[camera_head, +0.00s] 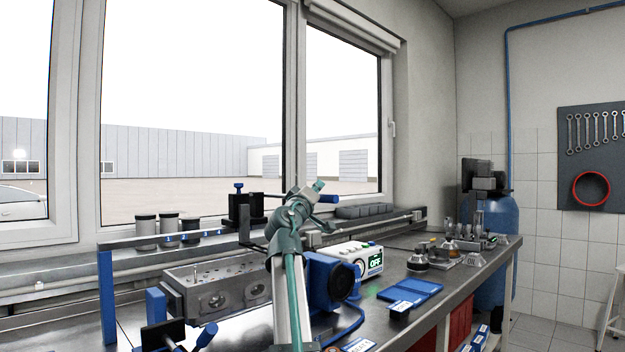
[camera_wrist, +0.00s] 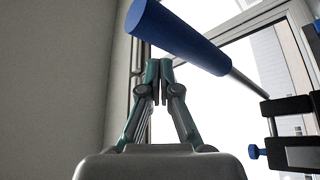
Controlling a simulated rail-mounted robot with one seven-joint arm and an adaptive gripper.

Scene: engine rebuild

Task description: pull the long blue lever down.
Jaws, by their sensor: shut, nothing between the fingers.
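The long lever has a blue handle (camera_head: 329,198) on a thin metal rod, which runs left behind my gripper toward a black block (camera_head: 246,210). In the wrist view the thick blue handle (camera_wrist: 180,38) crosses the upper middle, and its rod slopes down right to the black clamp block (camera_wrist: 290,132). My gripper (camera_head: 318,186) is at the lever in the head view. In the wrist view my gripper (camera_wrist: 159,68) has its teal fingertips together and empty, just below the handle's lower edge. I cannot tell whether they touch it.
A white device with an "OFF" display (camera_head: 374,262), a blue tray (camera_head: 412,290) and several metal parts (camera_head: 450,250) stand right of my arm. Windows are close behind the lever.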

